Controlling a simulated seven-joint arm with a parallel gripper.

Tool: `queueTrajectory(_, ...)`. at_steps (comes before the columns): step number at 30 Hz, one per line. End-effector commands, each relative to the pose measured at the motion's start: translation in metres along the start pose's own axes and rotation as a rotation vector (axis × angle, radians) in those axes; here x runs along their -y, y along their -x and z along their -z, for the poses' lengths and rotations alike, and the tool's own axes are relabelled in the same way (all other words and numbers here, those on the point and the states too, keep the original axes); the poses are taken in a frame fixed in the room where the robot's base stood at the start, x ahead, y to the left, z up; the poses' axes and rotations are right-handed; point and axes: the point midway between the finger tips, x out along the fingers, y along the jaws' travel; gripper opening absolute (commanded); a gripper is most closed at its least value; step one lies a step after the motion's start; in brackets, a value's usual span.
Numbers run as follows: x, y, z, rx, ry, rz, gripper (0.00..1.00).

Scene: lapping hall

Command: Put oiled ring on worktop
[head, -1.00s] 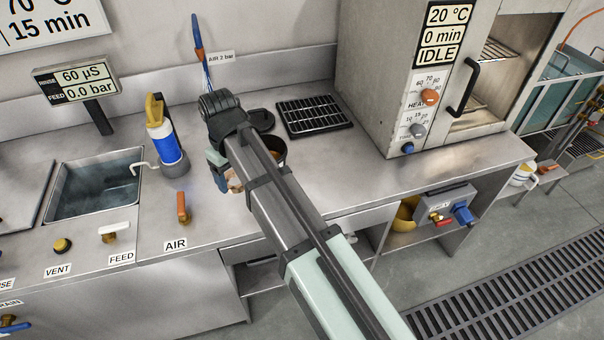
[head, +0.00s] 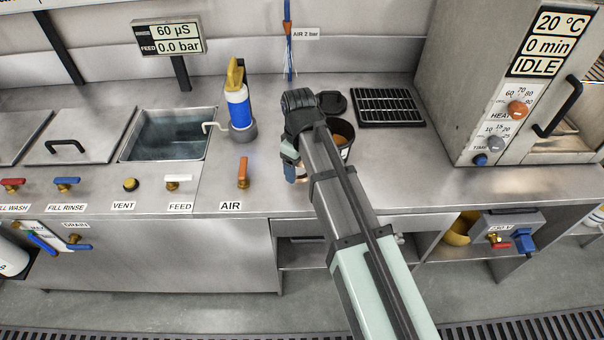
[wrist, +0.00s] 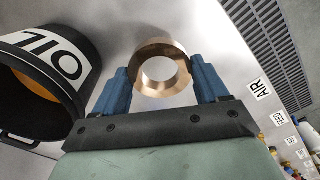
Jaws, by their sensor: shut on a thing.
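My gripper (wrist: 162,84) is shut on a bronze-coloured ring (wrist: 160,47), which sits between the blue fingers in the wrist view. In the head view my gripper (head: 296,172) is low over the worktop (head: 420,172), just left of the oil pot, and my arm hides most of it and the ring. The worktop is bare grey steel. I cannot tell whether the ring touches it.
The open black oil pot (wrist: 88,72), labelled OIL, stands close beside my gripper; its lid (head: 332,102) lies behind it. A black grate (head: 388,106), a blue bottle (head: 238,108), the AIR valve (head: 243,172) and a sink (head: 168,134) are nearby. Bare worktop lies right of the pot.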

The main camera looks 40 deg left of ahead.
Motion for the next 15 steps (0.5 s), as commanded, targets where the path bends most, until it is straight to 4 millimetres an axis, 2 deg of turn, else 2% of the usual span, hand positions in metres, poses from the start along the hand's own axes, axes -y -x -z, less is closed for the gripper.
queueTrajectory(15, 0.0, -0.041, 0.0, 0.0, -0.001, 0.0, 0.3)
